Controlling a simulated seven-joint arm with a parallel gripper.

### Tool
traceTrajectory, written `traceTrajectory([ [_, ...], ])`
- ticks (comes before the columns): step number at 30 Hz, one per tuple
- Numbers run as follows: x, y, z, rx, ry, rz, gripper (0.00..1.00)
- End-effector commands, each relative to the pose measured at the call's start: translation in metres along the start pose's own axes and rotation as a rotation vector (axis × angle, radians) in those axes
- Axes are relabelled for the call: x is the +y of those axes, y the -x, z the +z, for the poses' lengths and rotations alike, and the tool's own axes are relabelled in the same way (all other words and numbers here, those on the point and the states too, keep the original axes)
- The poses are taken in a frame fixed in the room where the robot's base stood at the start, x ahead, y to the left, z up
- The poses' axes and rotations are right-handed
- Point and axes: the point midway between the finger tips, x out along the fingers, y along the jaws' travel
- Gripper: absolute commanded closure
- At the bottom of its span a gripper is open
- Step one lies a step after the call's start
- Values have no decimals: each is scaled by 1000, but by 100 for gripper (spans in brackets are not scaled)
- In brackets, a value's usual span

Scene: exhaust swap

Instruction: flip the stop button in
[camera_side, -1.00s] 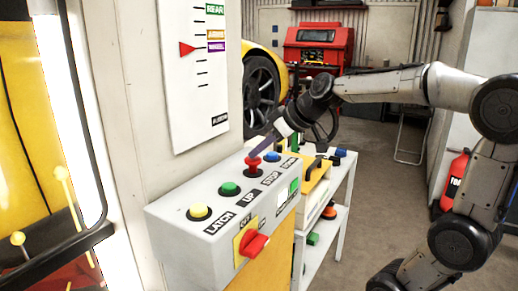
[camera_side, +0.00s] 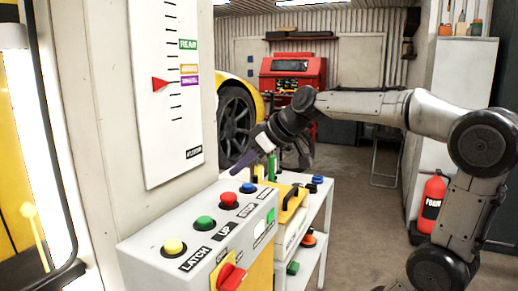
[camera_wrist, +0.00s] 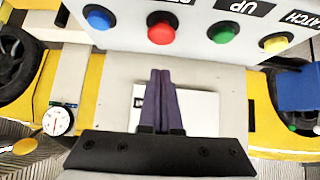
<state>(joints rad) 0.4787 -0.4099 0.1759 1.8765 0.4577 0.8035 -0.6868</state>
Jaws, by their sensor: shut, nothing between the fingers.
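The red stop button (camera_side: 230,198) sits on the sloped top of the grey control box (camera_side: 150,262), between the green button (camera_side: 205,222) and the blue button (camera_side: 249,187). Its cap sits low, at much the same height as the green one. In the wrist view the red button (camera_wrist: 161,30) is just beyond my fingertips. My gripper (camera_side: 238,170) is shut and empty, its purple fingers angled down, above the red button and apart from it. In the wrist view my gripper (camera_wrist: 161,73) shows both fingers pressed together.
A yellow button (camera_side: 174,247) and a red rotary knob (camera_side: 231,278) are also on the box. A wall gauge (camera_side: 170,95) with a red pointer hangs behind. A white shelf cart (camera_side: 322,230) stands beside the box. A fire extinguisher (camera_side: 432,205) is at right.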

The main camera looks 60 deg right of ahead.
Motion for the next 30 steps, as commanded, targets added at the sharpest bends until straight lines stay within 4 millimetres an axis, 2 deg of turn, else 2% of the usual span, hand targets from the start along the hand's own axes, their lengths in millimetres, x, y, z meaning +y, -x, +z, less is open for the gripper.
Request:
traceTrajectory([
  [1, 1, 13, -2, 7, 0, 6, 100],
  [6, 2, 47, -3, 9, 1, 7, 100],
  [12, 1, 71, -3, 8, 0, 5, 100],
  [18, 1, 78, -3, 8, 2, 4, 100],
  [30, 1, 78, -3, 8, 2, 3, 100],
])
